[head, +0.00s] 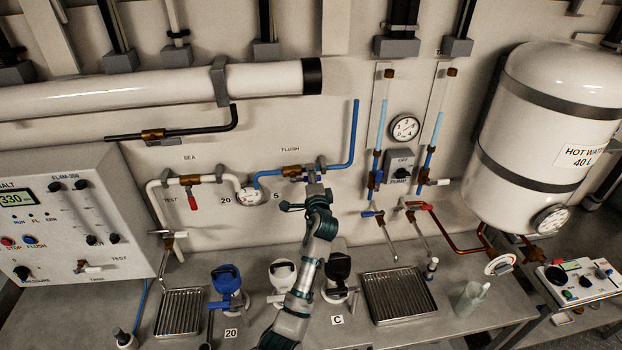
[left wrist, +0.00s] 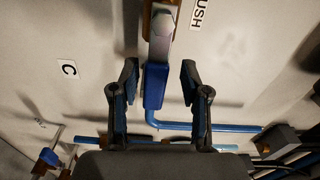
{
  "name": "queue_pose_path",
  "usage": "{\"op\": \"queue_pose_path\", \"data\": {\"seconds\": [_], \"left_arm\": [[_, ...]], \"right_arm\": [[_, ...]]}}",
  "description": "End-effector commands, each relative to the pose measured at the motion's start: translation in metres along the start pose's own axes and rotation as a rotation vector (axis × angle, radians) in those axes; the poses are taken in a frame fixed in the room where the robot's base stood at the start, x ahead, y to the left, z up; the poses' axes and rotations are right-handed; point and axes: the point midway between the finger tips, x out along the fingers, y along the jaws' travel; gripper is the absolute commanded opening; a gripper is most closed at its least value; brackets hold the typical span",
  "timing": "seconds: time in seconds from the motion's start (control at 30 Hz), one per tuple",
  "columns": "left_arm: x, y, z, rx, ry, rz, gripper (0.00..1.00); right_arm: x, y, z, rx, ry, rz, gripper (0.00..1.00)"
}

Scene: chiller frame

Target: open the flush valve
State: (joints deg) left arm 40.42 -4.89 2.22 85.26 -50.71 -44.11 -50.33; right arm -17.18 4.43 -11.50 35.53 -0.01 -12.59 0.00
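The flush valve (head: 291,173) is a brass body on the blue pipe under the FLUSH label in the head view. In the left wrist view its lever shows a pale metal upper part and a blue grip (left wrist: 155,87). My left gripper (head: 303,192) is up at the valve, with the hand hiding part of it in the head view. In the left wrist view the left gripper (left wrist: 159,80) is open, one finger on each side of the blue grip, with a visible gap on both sides. My right gripper is in neither view.
A red-handled valve (head: 192,199) and a round gauge (head: 249,197) are to the left. The blue pipe (head: 353,135) rises to the right. Below are blue, white and black funnel-like cups and metal drip trays (head: 398,295) on the bench.

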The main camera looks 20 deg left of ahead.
Motion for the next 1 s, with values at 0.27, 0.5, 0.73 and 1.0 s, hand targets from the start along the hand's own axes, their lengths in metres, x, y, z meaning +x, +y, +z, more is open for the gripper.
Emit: {"op": "queue_pose_path", "data": {"seconds": [0.27,0.5,0.73,1.0], "left_arm": [[-0.01,0.003,0.001,0.002,-0.002,0.005,0.46],[-0.059,0.004,0.0,0.0,0.0,0.005,0.46],[-0.102,0.005,-0.001,0.001,0.0,0.006,0.46],[-0.116,0.004,-0.001,0.003,-0.001,0.004,0.46]], "right_arm": [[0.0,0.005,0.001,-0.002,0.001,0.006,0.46],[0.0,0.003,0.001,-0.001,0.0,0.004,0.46],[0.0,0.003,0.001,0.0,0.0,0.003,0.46],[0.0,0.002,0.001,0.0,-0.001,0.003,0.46]]}}
